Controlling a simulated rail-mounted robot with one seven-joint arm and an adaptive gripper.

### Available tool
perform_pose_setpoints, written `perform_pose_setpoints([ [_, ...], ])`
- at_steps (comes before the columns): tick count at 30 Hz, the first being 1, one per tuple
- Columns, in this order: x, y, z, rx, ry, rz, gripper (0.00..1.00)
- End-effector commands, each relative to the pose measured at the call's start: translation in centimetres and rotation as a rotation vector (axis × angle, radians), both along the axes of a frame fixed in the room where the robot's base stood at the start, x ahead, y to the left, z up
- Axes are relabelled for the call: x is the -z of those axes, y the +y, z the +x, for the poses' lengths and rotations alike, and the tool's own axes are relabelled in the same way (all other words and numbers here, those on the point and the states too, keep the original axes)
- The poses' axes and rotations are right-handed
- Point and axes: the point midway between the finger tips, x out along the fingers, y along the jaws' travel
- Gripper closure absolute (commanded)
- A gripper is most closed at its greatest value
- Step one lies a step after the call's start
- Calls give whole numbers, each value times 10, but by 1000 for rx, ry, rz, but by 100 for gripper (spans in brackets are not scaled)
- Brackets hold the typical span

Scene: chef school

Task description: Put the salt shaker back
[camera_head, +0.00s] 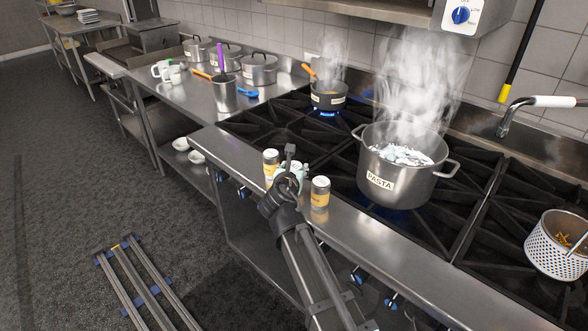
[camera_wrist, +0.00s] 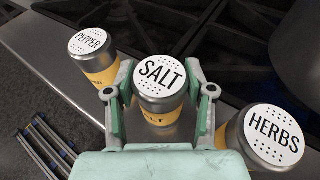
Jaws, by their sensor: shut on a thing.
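The salt shaker (camera_wrist: 160,76), a steel can with a white lid marked SALT and a yellow band, stands between the two fingers of my gripper (camera_wrist: 160,98) in the wrist view. The fingers are shut on its sides. The pepper shaker (camera_wrist: 92,52) is to its left and the herbs shaker (camera_wrist: 272,138) to its right. In the head view my gripper (camera_head: 291,172) is at the stove's front ledge, between the pepper shaker (camera_head: 271,164) and the herbs shaker (camera_head: 320,192). My arm mostly hides the salt shaker there. Whether its base touches the ledge is unclear.
A steaming pot marked PASTA (camera_head: 404,165) stands on the burners right of the gripper. A steaming pan (camera_head: 328,94) sits over a blue flame at the back. A perforated basket (camera_head: 556,246) is at right. The steel front ledge (camera_head: 420,258) is bare to the right.

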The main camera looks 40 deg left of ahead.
Motion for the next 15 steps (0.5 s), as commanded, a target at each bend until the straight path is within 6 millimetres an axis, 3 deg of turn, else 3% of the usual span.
perform_pose_setpoints([
  [11, 4, 0, 0, 0, -1, 0, 89],
  [12, 3, 0, 0, 0, -1, 0, 32],
  [13, 3, 0, 0, 0, -1, 0, 22],
  [15, 3, 0, 0, 0, -1, 0, 21],
])
